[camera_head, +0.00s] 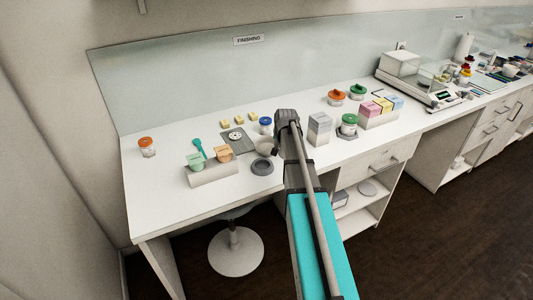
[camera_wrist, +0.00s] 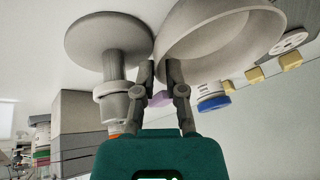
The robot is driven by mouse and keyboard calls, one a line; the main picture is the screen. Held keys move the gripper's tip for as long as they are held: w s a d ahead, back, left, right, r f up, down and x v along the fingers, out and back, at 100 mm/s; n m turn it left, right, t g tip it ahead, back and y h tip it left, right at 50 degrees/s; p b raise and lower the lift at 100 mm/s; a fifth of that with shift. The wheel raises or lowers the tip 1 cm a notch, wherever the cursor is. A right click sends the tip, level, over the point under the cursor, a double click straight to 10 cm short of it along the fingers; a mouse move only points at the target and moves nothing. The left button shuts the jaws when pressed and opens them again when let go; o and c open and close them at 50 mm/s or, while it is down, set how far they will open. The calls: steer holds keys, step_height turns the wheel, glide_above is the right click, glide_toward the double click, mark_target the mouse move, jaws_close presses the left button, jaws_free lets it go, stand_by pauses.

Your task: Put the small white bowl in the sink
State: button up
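The small white bowl (camera_head: 265,146) is at the middle of the white counter, just left of my gripper (camera_head: 279,147). In the wrist view the bowl (camera_wrist: 222,30) fills the upper right, and its rim runs up to the fingertips. My gripper (camera_wrist: 160,72) has its fingers close together, with the edge of the bowl's wall between them. Whether the bowl touches the counter is unclear. A grey square (camera_head: 229,147) with a round, holed white disc lies left of the bowl; I cannot tell whether it is the sink.
A dark grey round stand (camera_head: 262,168) is close in front of the bowl. A blue-lidded jar (camera_head: 265,125) is just behind it. A grey block with green and orange cups (camera_head: 195,161) stands left. A grey box (camera_head: 319,128) stands right. The counter's left end is mostly clear.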

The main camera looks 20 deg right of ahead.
steer(key=shift+w+f+b, duration=0.25)
steer(key=shift+f+b, duration=0.05)
steer(key=shift+f, duration=0.25)
jaws_close()
stand_by(0.4)
steer(key=shift+r, duration=0.2)
step_height(320, 180, up, 10)
steer(key=p, duration=1)
steer(key=shift+f, duration=0.15)
steer(key=shift+d, duration=0.1)
stand_by(0.9)
